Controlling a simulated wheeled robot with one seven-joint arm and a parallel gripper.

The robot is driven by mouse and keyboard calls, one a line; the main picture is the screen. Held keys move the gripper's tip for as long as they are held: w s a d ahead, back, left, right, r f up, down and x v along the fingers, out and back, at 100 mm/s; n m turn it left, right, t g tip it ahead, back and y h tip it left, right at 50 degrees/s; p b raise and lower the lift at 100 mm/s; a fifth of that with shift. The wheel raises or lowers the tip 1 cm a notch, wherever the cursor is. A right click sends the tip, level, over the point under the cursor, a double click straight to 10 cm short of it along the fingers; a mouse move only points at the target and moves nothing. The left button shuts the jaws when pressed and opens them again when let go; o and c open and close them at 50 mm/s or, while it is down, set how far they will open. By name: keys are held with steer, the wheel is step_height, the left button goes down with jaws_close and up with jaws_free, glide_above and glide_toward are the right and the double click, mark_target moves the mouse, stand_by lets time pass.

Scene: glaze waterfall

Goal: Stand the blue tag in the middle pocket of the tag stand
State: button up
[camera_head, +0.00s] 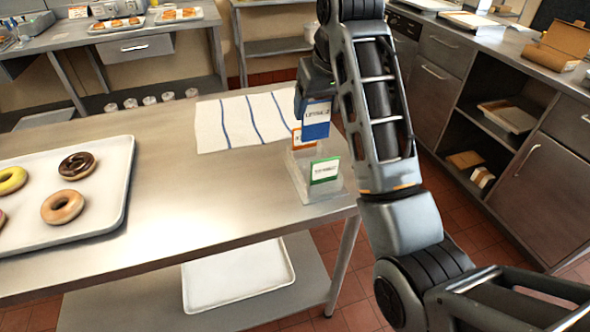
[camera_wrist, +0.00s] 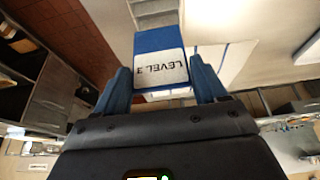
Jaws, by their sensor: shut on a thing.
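The blue tag (camera_head: 316,122), with a white label, is held upright in my gripper (camera_head: 304,100). In the wrist view the blue tag (camera_wrist: 160,42) is clamped between the two blue fingers of my gripper (camera_wrist: 160,75), and its label reads "LEVEL 3". The pale, see-through tag stand (camera_head: 300,172) is at the table's right end. A green tag (camera_head: 325,171) stands in its front pocket and an orange tag (camera_head: 297,138) at its back. The blue tag appears over the stand between these two; I cannot tell whether its lower edge is inside the middle pocket.
A white cloth with blue stripes (camera_head: 222,124) lies behind the stand. A tray (camera_head: 110,215) of doughnuts is on the table's left. The metal tabletop (camera_head: 215,190) between tray and stand is clear. Counters with cabinets (camera_head: 535,150) stand at right, beyond my arm.

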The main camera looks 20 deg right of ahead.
mark_target(315, 130)
step_height(315, 130, down, 5)
steer(key=shift+a+f+p, duration=0.1)
steer(key=shift+f+p, duration=0.1)
steer(key=shift+p, duration=0.2)
steer(key=shift+f+p, duration=0.3)
steer(key=shift+f, duration=1.85)
steer(key=shift+f, duration=0.1)
steer(key=o, duration=1.2)
steer(key=shift+o, duration=0.2)
